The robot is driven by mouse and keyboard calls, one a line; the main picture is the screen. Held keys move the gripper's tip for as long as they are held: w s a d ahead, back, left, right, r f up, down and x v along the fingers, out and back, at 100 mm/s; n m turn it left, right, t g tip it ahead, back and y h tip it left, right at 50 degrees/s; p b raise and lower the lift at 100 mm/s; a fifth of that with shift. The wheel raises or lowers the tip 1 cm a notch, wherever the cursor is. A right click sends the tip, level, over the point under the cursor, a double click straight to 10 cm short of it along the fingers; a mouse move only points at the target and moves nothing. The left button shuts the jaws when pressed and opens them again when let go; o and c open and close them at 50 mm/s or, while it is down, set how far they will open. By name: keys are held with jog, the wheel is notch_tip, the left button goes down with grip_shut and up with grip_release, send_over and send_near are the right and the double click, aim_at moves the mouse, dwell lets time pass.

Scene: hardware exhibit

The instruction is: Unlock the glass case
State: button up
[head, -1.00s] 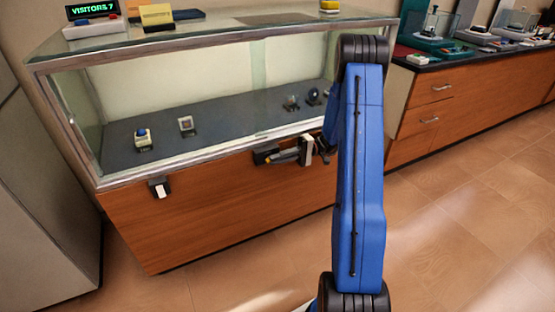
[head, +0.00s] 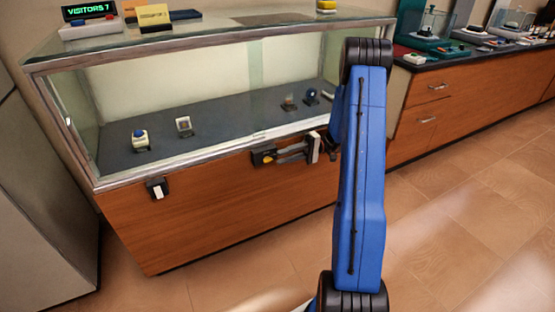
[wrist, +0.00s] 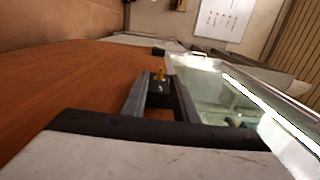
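The glass case (head: 150,176) has a wood-panelled base and a metal rim. A black lock (head: 257,158) with a small yellow-brass piece is on its wooden front, just below the rim. In the wrist view the lock (wrist: 160,97) and its brass piece (wrist: 159,75) show ahead, between the finger lines. My gripper (head: 278,156) points left at the lock, its two grey fingers apart. The wrist view also shows my gripper (wrist: 160,88) open, with nothing clearly clamped. I cannot tell whether a finger touches the lock or which way the brass piece is turned.
A black holder with a white tab (head: 158,190) is on the case's left front. Several small exhibits sit inside. A visitor display (head: 90,12) stands on top. A wooden counter (head: 440,105) is at the right. The floor in front is clear.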

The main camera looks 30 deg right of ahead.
jog(key=d, duration=1.3)
jog(key=shift+s, duration=0.25)
jog(key=shift+d+f, duration=0.1)
